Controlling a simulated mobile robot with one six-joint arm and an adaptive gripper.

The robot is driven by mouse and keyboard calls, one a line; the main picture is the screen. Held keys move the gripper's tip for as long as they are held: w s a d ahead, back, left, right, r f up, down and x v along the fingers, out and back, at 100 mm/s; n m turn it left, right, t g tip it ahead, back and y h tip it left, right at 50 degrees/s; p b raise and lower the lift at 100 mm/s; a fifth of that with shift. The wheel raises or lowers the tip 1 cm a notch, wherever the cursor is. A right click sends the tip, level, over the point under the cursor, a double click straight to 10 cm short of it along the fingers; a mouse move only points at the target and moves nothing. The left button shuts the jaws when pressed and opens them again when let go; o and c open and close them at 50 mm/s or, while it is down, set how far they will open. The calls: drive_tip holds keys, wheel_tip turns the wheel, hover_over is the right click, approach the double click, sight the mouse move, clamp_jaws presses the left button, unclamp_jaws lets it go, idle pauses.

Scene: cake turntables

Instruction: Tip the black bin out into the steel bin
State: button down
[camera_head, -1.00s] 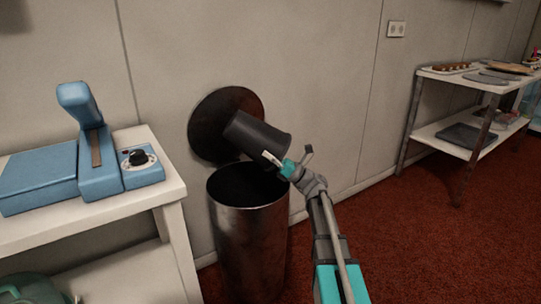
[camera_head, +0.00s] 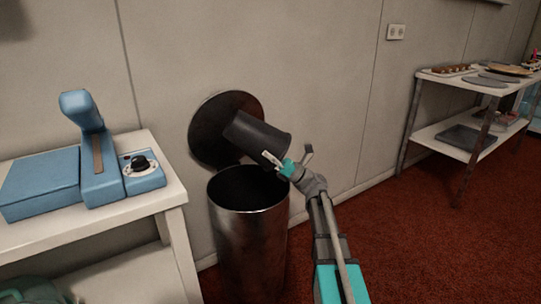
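The inside of the steel bin is dark, and no contents show. The inside of the black bin is hidden from this side.
A white table (camera_head: 160,198) with a blue sealing device (camera_head: 100,180) stands close on the left of the steel bin. A shelf unit (camera_head: 482,86) with trays stands to the right. The red carpet between is clear.

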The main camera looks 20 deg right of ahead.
sight(269, 144)
drive_tip(key=shift+f+b, duration=1.05)
drive_tip(key=shift+f, duration=0.05)
drive_tip(key=shift+r, duration=0.15)
drive_tip(key=shift+r+p, duration=2.95)
drive_tip(key=shift+p, duration=0.15)
drive_tip(key=shift+r, duration=0.1)
wheel_tip(269, 144, up, 7)
drive_tip(key=p, duration=0.7)
drive_tip(key=shift+d, duration=0.1)
